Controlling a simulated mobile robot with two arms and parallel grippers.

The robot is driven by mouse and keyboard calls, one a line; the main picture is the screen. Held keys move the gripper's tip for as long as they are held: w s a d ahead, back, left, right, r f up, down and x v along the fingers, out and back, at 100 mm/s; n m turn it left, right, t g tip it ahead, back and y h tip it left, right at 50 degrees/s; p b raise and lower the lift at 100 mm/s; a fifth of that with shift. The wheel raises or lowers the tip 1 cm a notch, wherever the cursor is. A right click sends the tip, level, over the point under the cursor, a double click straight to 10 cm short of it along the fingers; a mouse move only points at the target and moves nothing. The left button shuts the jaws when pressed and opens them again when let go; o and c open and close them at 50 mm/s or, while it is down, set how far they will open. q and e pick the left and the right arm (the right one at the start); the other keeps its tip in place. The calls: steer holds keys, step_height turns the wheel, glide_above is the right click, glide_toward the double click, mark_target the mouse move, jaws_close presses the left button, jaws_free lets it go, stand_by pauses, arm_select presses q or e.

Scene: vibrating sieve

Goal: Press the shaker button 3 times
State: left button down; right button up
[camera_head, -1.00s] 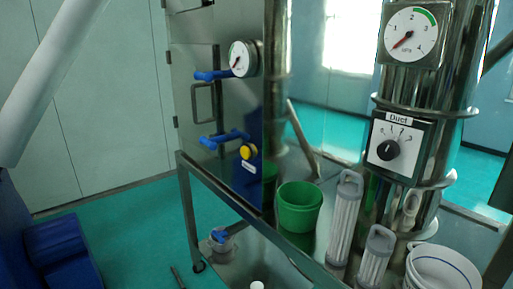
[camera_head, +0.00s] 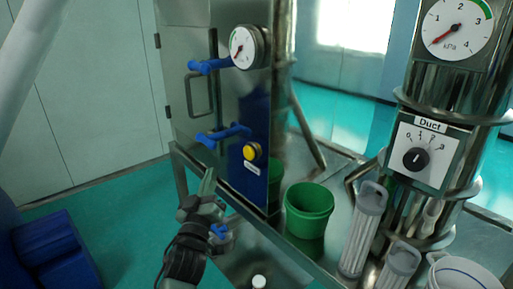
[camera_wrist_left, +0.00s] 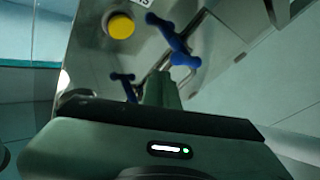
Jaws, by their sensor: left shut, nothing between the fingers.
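In the left wrist view the shut fingers (camera_wrist_left: 162,88) point toward the cabinet, lower right of the button. My right gripper is not in view.
Blue handles (camera_head: 222,135) stick out from the cabinet close to my left fingers. A gauge (camera_head: 247,47) sits above the button. A green bucket (camera_head: 308,209) and grey-framed filters (camera_head: 362,232) stand on the steel table. A Duct dial (camera_head: 416,159) is at right.

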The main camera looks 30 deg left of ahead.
mark_target(249, 153)
arm_select(q)
steer(key=shift+r, duration=0.8)
steer(key=w+d+b, duration=0.2)
steer(key=w+d, duration=0.1)
steer(key=w, duration=0.5)
steer(key=shift+d+b, duration=0.25)
steer(key=shift+b, duration=0.15)
steer(key=shift+w, duration=0.15)
stand_by(1.4)
steer(key=shift+w+d, duration=0.15)
steer(key=shift+w, duration=0.15)
